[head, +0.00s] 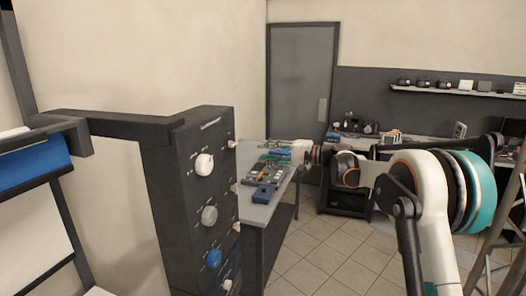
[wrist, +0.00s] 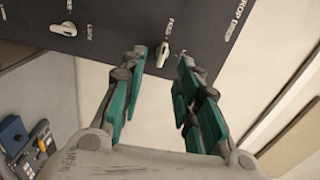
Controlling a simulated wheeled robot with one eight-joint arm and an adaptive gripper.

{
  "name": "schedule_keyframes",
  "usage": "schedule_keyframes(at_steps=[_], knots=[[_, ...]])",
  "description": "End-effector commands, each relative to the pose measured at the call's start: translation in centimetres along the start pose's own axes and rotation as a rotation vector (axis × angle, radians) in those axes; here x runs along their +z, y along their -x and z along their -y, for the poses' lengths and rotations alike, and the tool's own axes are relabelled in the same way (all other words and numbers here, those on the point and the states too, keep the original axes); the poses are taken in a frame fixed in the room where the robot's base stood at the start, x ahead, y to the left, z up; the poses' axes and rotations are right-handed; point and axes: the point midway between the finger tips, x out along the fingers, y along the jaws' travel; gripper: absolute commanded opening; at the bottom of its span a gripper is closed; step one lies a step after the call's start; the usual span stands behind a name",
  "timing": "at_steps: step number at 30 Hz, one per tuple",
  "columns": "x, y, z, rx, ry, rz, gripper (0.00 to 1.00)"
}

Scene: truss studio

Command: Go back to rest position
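My gripper (wrist: 163,62) shows in the wrist view with its two teal-padded fingers spread apart. Nothing is held between them. A white knob (wrist: 163,52) on a dark control panel (wrist: 110,22) shows in the gap between the fingertips, nearer the left one; whether a finger touches it I cannot tell. In the head view my arm reaches from the right toward the right side of the dark panel column (head: 185,190). The gripper end is small there and its fingers are hard to make out.
A black cart (head: 345,200) stands farther back. Tiled floor (head: 325,255) is open between.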

Motion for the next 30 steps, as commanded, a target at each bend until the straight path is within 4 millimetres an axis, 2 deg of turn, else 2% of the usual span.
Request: schedule_keyframes(at_steps=[8,14,23,30], knots=[[6.4,2.1,-0.9,0.222,0.069,-0.037,0.3],[11.7,4.7,-2.4,0.391,0.133,-0.065,0.3],[20.2,10.3,-6.3,0.638,0.244,-0.107,0.3],[26.9,15.6,-10.7,0.829,0.347,-0.139,0.3]])
